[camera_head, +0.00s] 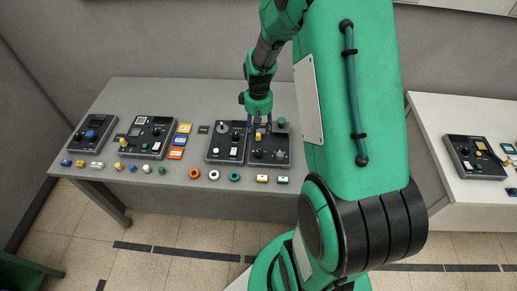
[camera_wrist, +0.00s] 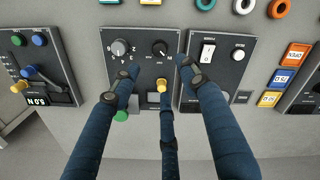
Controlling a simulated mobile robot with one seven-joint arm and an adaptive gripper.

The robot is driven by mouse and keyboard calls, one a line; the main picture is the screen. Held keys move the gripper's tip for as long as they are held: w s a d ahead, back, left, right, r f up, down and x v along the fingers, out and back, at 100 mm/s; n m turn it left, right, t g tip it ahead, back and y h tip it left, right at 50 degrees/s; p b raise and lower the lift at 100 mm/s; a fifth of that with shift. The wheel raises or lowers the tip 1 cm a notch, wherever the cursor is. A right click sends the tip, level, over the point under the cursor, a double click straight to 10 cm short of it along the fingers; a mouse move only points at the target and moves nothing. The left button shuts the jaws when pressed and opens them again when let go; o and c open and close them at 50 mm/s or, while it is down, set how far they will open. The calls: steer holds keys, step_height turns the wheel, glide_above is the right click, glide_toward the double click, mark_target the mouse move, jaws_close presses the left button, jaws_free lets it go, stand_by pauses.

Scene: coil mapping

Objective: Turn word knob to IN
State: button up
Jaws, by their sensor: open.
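My gripper (camera_head: 260,123) hangs over the dark panel (camera_head: 268,148) near the middle of the grey table, its fingers apart and empty. In the wrist view the fingers (camera_wrist: 156,76) spread over the same panel. A small black knob (camera_wrist: 159,48) with a light pointer line and tiny marks around it sits on that panel, beyond the fingertips and not touched. Beside it is a larger grey knob (camera_wrist: 119,47) with characters around it. I cannot read a word on either knob. A yellow knob (camera_wrist: 161,85) and a green button (camera_wrist: 121,115) sit lower, partly behind the fingers.
A neighbouring panel (camera_head: 226,142) carries a grey dial, a white rocker and a white button. More panels stand at the left (camera_head: 147,137) and on the white table (camera_head: 474,157). Rings and small coloured parts line the front edge.

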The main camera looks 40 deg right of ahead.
mark_target(259, 152)
stand_by(0.4)
step_height(259, 152, down, 14)
steer(key=shift+r+b, duration=0.1)
steer(key=shift+b, duration=1)
steer(key=shift+c, duration=0.5)
